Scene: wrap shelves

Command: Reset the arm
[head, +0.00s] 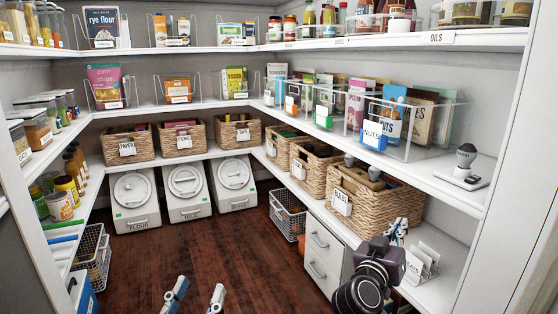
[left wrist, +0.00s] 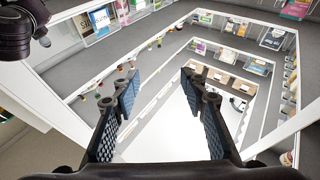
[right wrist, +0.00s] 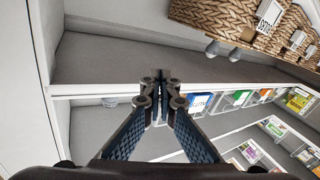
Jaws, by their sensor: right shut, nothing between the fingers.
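My left gripper (head: 196,293) shows at the bottom middle of the head view, with its two fingertips apart above the dark wood floor. In the left wrist view (left wrist: 162,85) its fingers are spread with nothing between them. My right gripper (head: 398,232) is at the lower right of the head view, in front of the lower right shelf and beside the baskets. In the right wrist view (right wrist: 161,82) its fingertips meet and hold nothing. Part of the right fingers is hidden by my wrist in the head view.
A wicker basket (head: 380,205) stands on the right shelf close to my right gripper. A white card rack (head: 422,262) is just right of it. A white drawer unit (head: 322,255) stands below the shelf. Wire baskets (head: 92,250) are at left. The middle floor (head: 205,240) is clear.

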